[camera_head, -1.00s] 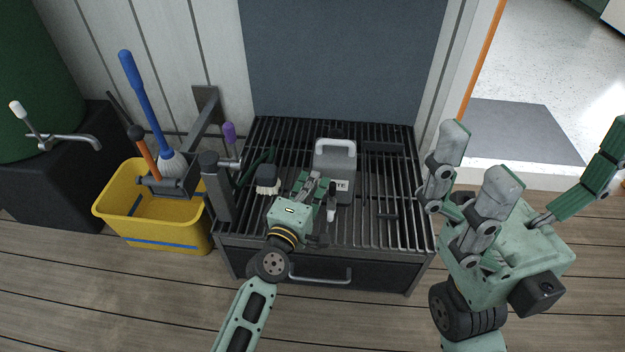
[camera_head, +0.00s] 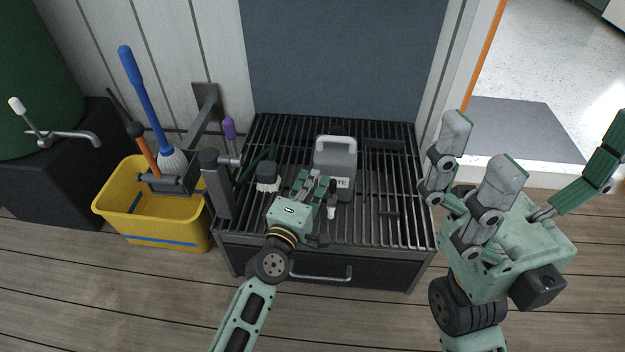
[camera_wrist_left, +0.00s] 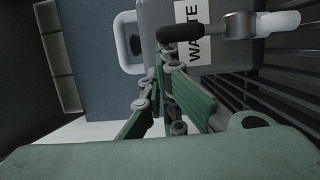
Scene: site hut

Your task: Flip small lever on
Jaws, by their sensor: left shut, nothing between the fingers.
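A small lever-like fitting (camera_head: 331,208) with a dark stem, grey collar and white end shows in front of the grey container marked WASTE (camera_head: 345,160). In the left wrist view, its dark stem, grey collar and white end (camera_wrist_left: 278,24) lie across the label. My left gripper (camera_head: 318,180) is shut and empty, just left of this fitting. In the left wrist view its fingers (camera_wrist_left: 165,62) are together near the dark stem; I cannot tell whether they touch it. A tap (camera_head: 70,138) with a white-knobbed lever (camera_head: 17,106) is at far left. My right gripper (camera_head: 545,145) is open and empty.
The container stands on a slatted black grate (camera_head: 395,190) above a drawer with a handle (camera_head: 320,275). A brush (camera_head: 267,176) lies left of my left gripper. A purple-knobbed stick (camera_head: 229,128) and a yellow bucket (camera_head: 150,215) stand farther left. The grate's right side is mostly clear.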

